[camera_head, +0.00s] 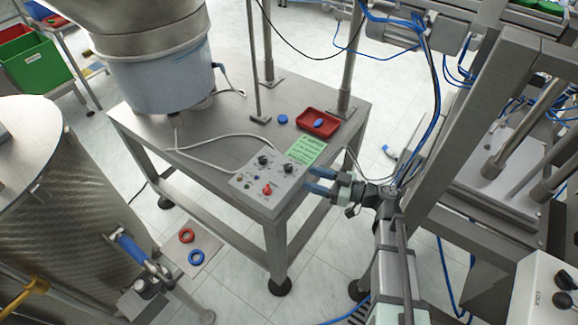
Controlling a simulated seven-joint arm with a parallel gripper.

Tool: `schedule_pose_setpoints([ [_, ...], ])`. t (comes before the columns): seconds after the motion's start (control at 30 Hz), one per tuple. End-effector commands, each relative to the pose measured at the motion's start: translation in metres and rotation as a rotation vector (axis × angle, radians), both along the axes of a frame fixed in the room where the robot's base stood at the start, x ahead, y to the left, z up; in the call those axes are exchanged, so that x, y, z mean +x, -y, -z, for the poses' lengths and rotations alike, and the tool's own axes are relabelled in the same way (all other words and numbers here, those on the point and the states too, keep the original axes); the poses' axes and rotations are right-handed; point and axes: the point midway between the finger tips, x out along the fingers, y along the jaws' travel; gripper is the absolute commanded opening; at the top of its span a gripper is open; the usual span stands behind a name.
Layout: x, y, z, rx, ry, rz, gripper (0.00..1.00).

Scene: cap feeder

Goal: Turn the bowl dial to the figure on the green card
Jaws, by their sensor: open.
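The control box (268,178) is a light grey panel at the front corner of the metal table. It carries two black dials, one upper left (262,160) and one at right (288,168), plus a red knob (267,190) and small buttons. Their labels are too small to read, so I cannot tell which is the bowl dial. The green card (307,150) lies just behind the box; its writing is not legible. My gripper (313,180) is open and empty, just right of the box. Its blue-grey fingers point left toward the right dial, apart from it.
A red tray (318,123) with a blue cap (318,123) stands behind the card, and another blue cap (283,119) lies beside it. The feeder bowl (160,75) stands at the back left. Poles rise behind. A grey machine frame (470,120) is close on the right.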

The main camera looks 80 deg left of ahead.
Motion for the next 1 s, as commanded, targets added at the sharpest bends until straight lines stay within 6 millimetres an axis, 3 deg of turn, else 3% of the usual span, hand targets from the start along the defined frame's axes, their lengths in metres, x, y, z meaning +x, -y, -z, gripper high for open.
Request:
schedule_pose_setpoints([
  [0.07, 0.001, -0.017, 0.008, 0.019, -0.009, 0.006, 0.52],
  [0.2, -0.001, -0.031, 0.016, 0.045, -0.021, 0.015, 0.52],
  [1.0, -0.063, -0.074, 0.017, 0.054, -0.024, 0.019, 0.52],
])
